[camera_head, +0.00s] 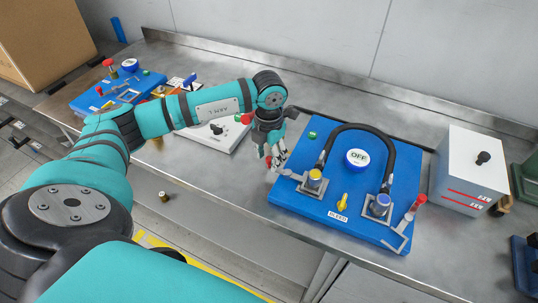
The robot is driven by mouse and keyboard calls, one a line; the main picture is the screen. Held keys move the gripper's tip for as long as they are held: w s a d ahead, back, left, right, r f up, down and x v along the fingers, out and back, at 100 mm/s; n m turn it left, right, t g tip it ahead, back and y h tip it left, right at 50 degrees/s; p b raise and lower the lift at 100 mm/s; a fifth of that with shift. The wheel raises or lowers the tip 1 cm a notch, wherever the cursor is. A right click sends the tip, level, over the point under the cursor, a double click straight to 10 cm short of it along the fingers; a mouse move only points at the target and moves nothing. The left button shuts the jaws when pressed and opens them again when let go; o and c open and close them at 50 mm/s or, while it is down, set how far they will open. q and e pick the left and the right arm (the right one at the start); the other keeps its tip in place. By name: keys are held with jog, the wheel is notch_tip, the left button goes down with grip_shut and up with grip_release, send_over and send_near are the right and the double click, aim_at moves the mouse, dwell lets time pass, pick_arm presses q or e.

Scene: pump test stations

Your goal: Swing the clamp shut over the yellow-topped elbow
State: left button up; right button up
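The yellow-topped elbow (315,174) stands on the left part of the blue pump station (300,203), at one end of a black hose. Its metal clamp (289,175) reaches out to the left of the elbow, toward my gripper, and appears swung away from it. My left gripper (274,160) points down at the outer end of this clamp, where a red handle shows by its fingers. The fingers are small and partly hidden, so I cannot tell whether they grip the handle. My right gripper is not in view.
A white box (468,170) stands right; other stations are left.

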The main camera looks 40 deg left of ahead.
pick_arm(q)
notch_tip(320, 180, up, 12)
dwell(0.6)
dwell(0.5)
